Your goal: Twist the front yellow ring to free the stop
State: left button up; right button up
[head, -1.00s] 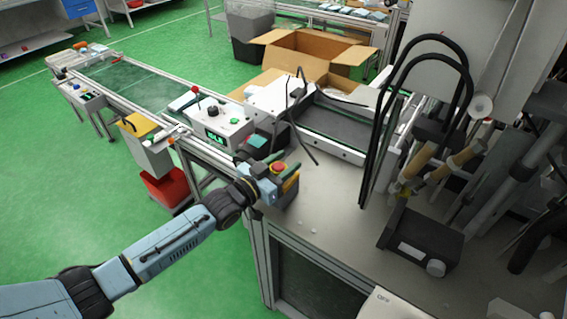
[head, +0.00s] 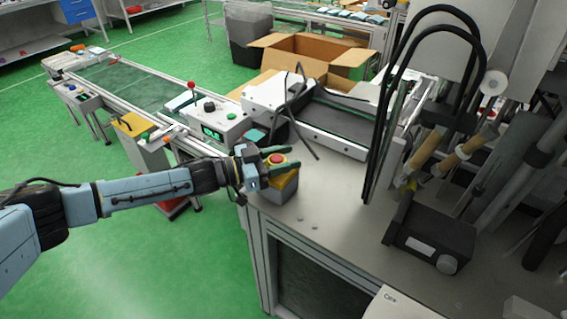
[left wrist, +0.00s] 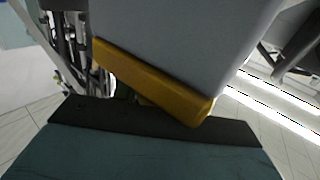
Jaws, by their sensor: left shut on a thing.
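The stop (head: 277,159) is a red button on a small box with a yellow top (head: 284,173) and a grey body (head: 283,190), standing near the bench's left edge. My left gripper (head: 283,164) comes in from the left. Its green fingers lie on the far and near sides of the red button, shut on it. The yellow ring is partly hidden by the fingers, and I cannot tell it from the yellow top. In the left wrist view, a teal finger pad lies below the grey box body (left wrist: 190,45) with its yellow edge (left wrist: 155,85). My right gripper is not in view.
A white control box (head: 215,122) with a lit display stands behind the gripper. A white-framed conveyor machine (head: 330,112) is beyond it, with hanging black cables. A black device (head: 430,235) stands on the right. The bench top (head: 325,200) in between is mostly bare.

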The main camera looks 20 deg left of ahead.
pick_arm(q)
jog(key=shift+m+g+h+b, duration=0.3)
jog(key=shift+m+g+h, duration=0.3)
jog(key=shift+g, duration=0.4)
jog(key=shift+s+f+m+g+h+b, duration=0.15)
jog(key=shift+m+g+h+b, duration=0.25)
jog(key=shift+m+g, duration=0.5)
jog(key=shift+s+d+m+g, duration=0.1)
jog(key=shift+m+g, duration=0.2)
jog(key=shift+g, duration=0.4)
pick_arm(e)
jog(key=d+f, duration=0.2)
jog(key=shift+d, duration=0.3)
pick_arm(q)
jog(key=o, duration=1)
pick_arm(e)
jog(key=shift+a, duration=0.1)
